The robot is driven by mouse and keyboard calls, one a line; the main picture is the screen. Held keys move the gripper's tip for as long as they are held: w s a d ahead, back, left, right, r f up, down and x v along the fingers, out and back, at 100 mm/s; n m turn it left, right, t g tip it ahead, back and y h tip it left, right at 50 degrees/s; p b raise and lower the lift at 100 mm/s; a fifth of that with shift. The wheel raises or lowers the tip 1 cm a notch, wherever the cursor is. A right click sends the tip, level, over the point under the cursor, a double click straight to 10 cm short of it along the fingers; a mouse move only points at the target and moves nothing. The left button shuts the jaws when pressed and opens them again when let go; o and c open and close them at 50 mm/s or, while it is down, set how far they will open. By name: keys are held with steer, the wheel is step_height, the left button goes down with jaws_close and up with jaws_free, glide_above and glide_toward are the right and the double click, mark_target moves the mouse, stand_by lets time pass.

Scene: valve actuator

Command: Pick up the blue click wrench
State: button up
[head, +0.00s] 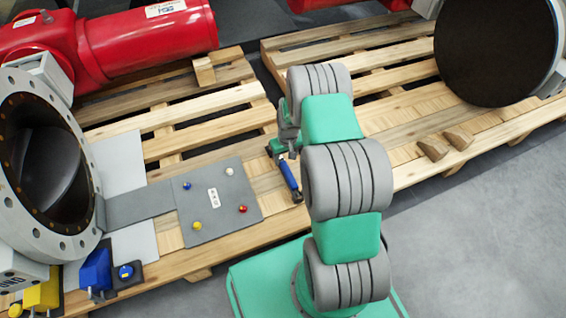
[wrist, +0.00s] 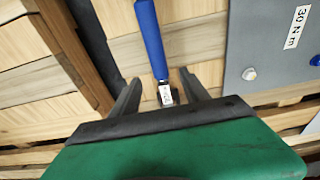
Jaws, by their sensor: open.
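The blue click wrench (wrist: 149,38) has a long blue handle and a grey end with a small white label. In the wrist view its handle runs up out of the top of the picture, and its grey end is between the two fingers of my gripper (wrist: 161,82). The fingers are open, with a gap on each side of the wrench. In the head view the blue handle of the wrench (head: 289,177) shows just below my gripper (head: 282,154), over the pallet. Part of the wrench is hidden by my gripper and arm.
A grey plate (head: 215,217) with coloured knobs lies left of the wrench; its "30 N m" label (wrist: 297,27) shows in the wrist view. Wooden pallets (head: 205,118) carry a large flanged valve (head: 45,170) at left and red actuators (head: 145,45) behind. Grey floor (head: 460,240) is clear at right.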

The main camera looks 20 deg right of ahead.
mark_target(285, 165)
steer(key=f+b, duration=0.1)
steer(key=f, duration=0.1)
steer(key=f+b, duration=0.1)
steer(key=f, duration=0.1)
steer(key=f+b, duration=0.1)
steer(key=f, duration=0.1)
steer(key=shift+w+f, duration=0.3)
steer(key=shift+f, duration=0.05)
steer(key=shift+r, duration=0.1)
steer(key=shift+c, duration=0.4)
jaws_close()
steer(key=shift+r, duration=0.1)
